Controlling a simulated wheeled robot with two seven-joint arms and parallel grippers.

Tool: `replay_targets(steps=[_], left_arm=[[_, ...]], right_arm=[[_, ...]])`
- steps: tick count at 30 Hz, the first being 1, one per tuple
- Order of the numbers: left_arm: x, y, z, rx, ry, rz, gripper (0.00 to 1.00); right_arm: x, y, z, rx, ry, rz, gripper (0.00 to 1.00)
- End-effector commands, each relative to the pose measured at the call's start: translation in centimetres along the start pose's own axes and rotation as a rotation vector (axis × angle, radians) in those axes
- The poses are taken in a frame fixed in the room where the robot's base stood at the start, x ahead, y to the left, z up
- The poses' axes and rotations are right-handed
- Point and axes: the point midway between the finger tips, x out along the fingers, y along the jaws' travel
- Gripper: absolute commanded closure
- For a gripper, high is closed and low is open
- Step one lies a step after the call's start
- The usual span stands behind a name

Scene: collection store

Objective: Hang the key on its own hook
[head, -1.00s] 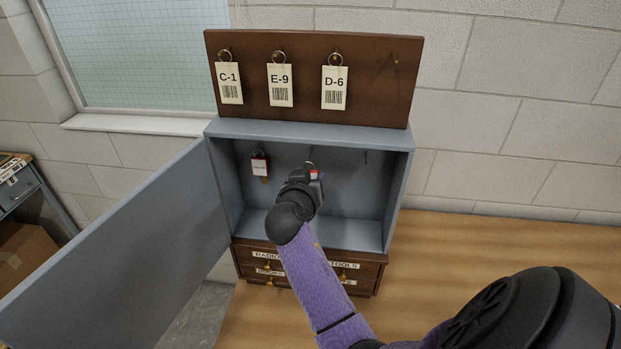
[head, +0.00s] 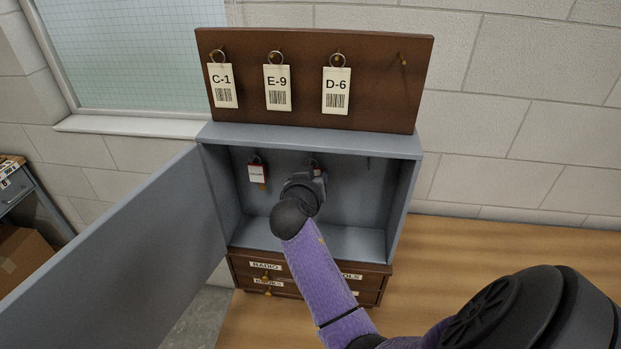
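An open grey key cabinet (head: 212,195) stands on the wooden surface. A key with a white and red tag (head: 258,174) hangs from its left inside hook. A second tag, partly red (head: 317,172), with a ring above it, shows at the middle hook, mostly hidden by my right gripper. The right inside hook (head: 368,162) is bare. My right gripper (head: 318,181) reaches into the cabinet at the second tag. Its fingers are hidden behind its own body, so its grip on this key cannot be made out. My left gripper is out of view.
A brown board (head: 380,85) above the cabinet carries tags C-1 (head: 222,85), E-9 (head: 277,88) and D-6 (head: 336,91); its right hook is bare. The grey door (head: 120,240) stands open to the left. Labelled drawers (head: 250,280) sit below.

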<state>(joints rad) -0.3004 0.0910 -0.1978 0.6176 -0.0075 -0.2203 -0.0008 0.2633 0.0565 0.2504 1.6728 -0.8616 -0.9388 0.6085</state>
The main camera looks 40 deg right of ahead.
Motion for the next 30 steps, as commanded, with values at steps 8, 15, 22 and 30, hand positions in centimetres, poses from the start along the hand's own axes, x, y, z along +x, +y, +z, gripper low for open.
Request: replay_targets(steps=[8,15,22,30], left_arm=[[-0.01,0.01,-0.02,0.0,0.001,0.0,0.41],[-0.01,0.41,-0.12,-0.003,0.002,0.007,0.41],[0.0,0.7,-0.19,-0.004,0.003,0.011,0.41],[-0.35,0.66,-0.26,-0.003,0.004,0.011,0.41]], right_arm=[[-0.02,0.0,-0.02,0.0,0.0,0.0,1.0],[-0.02,0.0,-0.02,0.0,0.0,0.0,0.21],[-0.02,0.0,-0.02,0.0,0.0,0.0,0.08],[0.08,0.15,-0.43,-0.001,0.001,-0.002,0.08]])
